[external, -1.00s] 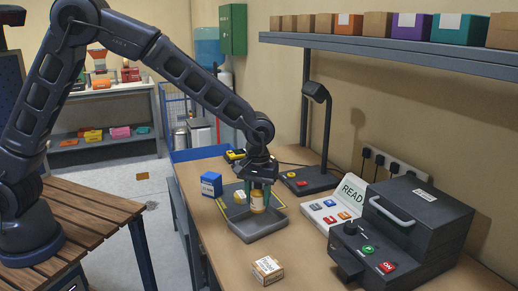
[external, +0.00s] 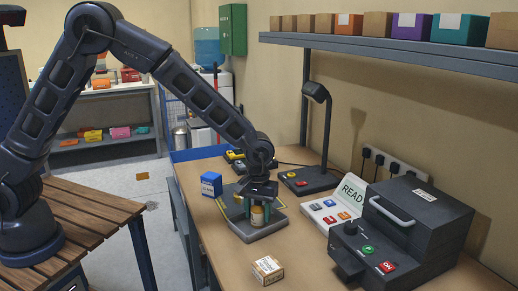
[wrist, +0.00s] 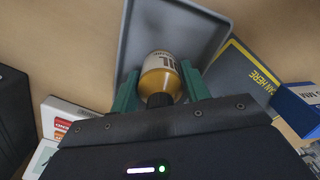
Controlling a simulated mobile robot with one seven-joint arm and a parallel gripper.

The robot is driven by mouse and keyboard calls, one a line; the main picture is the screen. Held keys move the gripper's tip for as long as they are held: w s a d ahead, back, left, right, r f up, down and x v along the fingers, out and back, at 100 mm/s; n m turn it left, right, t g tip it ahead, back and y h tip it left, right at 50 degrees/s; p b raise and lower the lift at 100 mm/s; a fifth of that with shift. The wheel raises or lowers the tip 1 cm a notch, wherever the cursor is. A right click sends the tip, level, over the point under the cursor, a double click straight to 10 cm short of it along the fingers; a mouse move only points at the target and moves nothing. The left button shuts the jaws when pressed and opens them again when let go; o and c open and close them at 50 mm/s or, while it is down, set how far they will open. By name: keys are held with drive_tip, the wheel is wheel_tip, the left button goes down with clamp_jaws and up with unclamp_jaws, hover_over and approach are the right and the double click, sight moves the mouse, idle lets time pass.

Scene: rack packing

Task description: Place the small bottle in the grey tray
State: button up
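The small bottle (external: 257,217) is amber with a white label; the wrist view also shows it (wrist: 161,74), dark cap toward me. My gripper (external: 257,212) points down with its green fingers on both sides of the bottle, and no clear gap shows between fingers and bottle. The grey tray (external: 272,228) lies on the bench under the gripper. The bottle is upright, low over or on the tray floor; its contact is hard to tell. In the wrist view the tray (wrist: 205,18) lies behind the bottle.
A dark mat with yellow edging (wrist: 238,72) adjoins the tray. A blue box (external: 211,184) stands left of it, and a small labelled carton (external: 267,270) in front. A black device (external: 415,225) and a READ panel (external: 345,200) stand to the right, a lamp (external: 322,130) behind.

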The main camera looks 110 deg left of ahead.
drive_tip(key=shift+o, duration=1.3)
drive_tip(key=shift+r, duration=0.2)
wheel_tip(320, 180, up, 12)
drive_tip(key=shift+f, duration=0.1)
drive_tip(key=shift+d+r, duration=0.1)
drive_tip(key=shift+r, duration=0.1)
drive_tip(key=s+d+r+m+t, duration=0.1)
drive_tip(key=s+d+r+m, duration=0.3)
drive_tip(key=s+d+r, duration=0.55)
drive_tip(key=s+d+r+m+t, duration=0.1)
drive_tip(key=s+d+r+m, duration=0.5)
drive_tip(key=d, duration=0.6)
drive_tip(key=s+d+m+t, duration=0.1)
drive_tip(key=s+d+m, duration=0.3)
drive_tip(key=s, duration=0.7)
drive_tip(key=s+d+m+t, duration=0.1)
drive_tip(key=s+d+m, duration=0.3)
drive_tip(key=s+d, duration=0.5)
drive_tip(key=s, duration=0.3)
drive_tip(key=shift+s+d+r+t, duration=0.15)
drive_tip(key=shift+d+r+t, duration=0.05)
drive_tip(key=shift+r+t, duration=0.15)
